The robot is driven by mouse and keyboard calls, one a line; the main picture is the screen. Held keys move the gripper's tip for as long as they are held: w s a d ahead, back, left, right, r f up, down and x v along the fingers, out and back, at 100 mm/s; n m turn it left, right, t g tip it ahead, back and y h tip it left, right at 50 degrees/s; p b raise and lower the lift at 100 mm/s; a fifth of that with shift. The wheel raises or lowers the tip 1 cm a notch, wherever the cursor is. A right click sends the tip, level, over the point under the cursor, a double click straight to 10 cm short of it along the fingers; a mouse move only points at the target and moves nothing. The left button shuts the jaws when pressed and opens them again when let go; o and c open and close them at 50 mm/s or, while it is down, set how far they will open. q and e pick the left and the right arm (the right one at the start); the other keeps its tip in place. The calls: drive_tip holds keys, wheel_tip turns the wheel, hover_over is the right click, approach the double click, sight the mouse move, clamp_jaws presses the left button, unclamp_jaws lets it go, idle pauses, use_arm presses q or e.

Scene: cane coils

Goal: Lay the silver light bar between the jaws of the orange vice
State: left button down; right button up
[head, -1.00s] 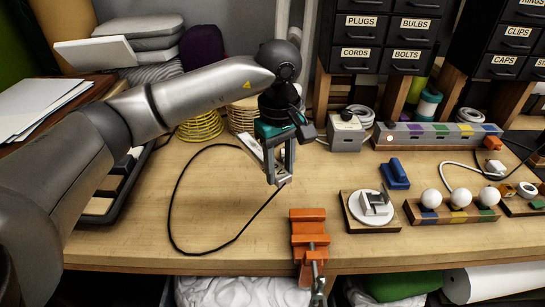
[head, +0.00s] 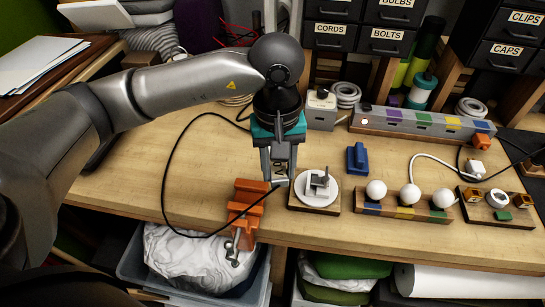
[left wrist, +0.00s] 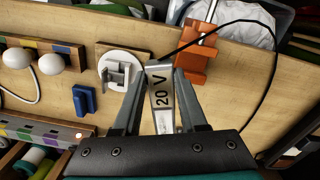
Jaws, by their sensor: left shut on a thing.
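The silver light bar (left wrist: 160,92), labelled "20 V", is held between the fingers of my left gripper (left wrist: 158,98). A thin black cable runs from its end. In the head view my left gripper (head: 277,180) is shut, pointing down over the bench front, and mostly hides the bar (head: 280,172). The orange vice (head: 246,207) is at the bench's front edge, just left of and below the gripper in the head view. In the left wrist view the vice (left wrist: 195,65) is just right of the bar's far end. The bar appears outside the jaws. My right gripper is not in view.
A white round fixture (head: 318,187) on a wooden block stands close right of the gripper. A blue clamp-like piece (head: 357,158), a bulb rack (head: 390,210) and a long grey strip (head: 424,124) lie further right. The black cable (head: 165,190) loops over bare bench to the left.

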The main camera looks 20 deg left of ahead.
use_arm(q)
drive_tip(key=n+p, duration=0.2)
drive_tip(key=w+n+p, duration=0.1)
drive_tip(key=n, duration=0.2)
drive_tip(key=shift+w+r+p, duration=0.1)
drive_tip(key=shift+r+p, duration=0.05)
drive_tip(key=shift+p, duration=0.25)
drive_tip(key=n+p, duration=0.2)
drive_tip(key=n, duration=0.1)
drive_tip(key=f+n+p, duration=0.1)
drive_tip(key=n+p, duration=0.2)
drive_tip(key=n, duration=0.1)
drive_tip(key=shift+w+d+f, duration=0.1)
drive_tip(key=shift+d, duration=0.1)
drive_tip(key=shift+f+n+p, duration=0.25)
drive_tip(key=shift+n+p, duration=0.45)
drive_tip(key=shift+n, duration=0.3)
drive_tip(key=shift+f+n, duration=0.15)
drive_tip(key=shift+n, duration=0.15)
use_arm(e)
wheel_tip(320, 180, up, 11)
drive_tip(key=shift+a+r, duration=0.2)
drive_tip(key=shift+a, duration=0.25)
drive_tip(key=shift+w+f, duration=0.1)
